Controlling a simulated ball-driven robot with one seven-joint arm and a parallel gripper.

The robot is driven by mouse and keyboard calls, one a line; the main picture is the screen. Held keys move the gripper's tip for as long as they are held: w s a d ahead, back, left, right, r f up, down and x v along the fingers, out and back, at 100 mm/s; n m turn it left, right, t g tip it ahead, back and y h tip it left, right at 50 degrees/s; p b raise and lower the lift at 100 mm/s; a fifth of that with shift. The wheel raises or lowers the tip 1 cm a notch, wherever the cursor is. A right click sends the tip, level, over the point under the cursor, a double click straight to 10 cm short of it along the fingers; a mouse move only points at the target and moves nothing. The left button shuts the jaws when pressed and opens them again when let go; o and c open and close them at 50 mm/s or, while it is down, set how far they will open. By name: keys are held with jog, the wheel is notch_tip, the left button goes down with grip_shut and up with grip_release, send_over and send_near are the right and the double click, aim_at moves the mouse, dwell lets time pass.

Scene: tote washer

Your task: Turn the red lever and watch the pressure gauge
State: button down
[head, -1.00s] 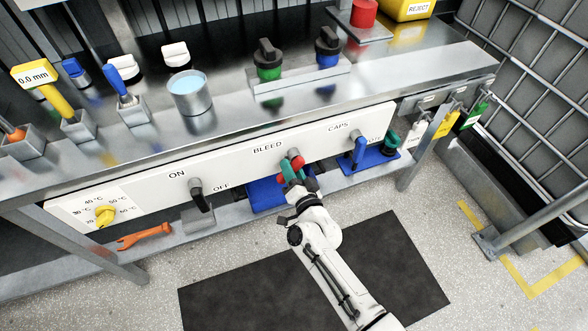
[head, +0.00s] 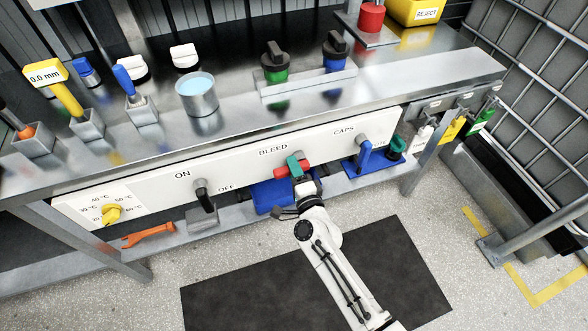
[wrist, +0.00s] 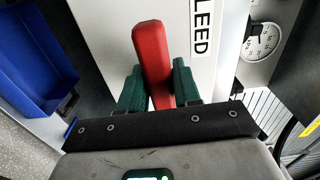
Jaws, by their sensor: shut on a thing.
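The red lever (head: 283,172) is on the white panel under the word BLEED and lies close to level in the head view. My gripper (head: 297,166) has green fingers and is shut on it. In the wrist view the red lever (wrist: 153,55) stands between the two green fingers of my gripper (wrist: 158,88); its lower end is hidden by the gripper body. A round white pressure gauge (wrist: 262,41) shows at the upper right of the wrist view; its needle is too small to read surely. I cannot make out the gauge in the head view.
A black ON/OFF lever (head: 201,190) and a blue lever (head: 365,153) under CAPS flank the red one. A blue bin (head: 270,197) sits below, also close at left in the wrist view (wrist: 35,60). An orange wrench (head: 148,236) lies on the lower shelf.

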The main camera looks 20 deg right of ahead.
jog(key=shift+m, duration=0.3)
jog(key=c, duration=0.9)
grip_release()
jog(key=shift+s, duration=0.15)
jog(key=s+p, duration=0.1)
jog(key=s, duration=0.9)
jog(key=shift+s, duration=0.3)
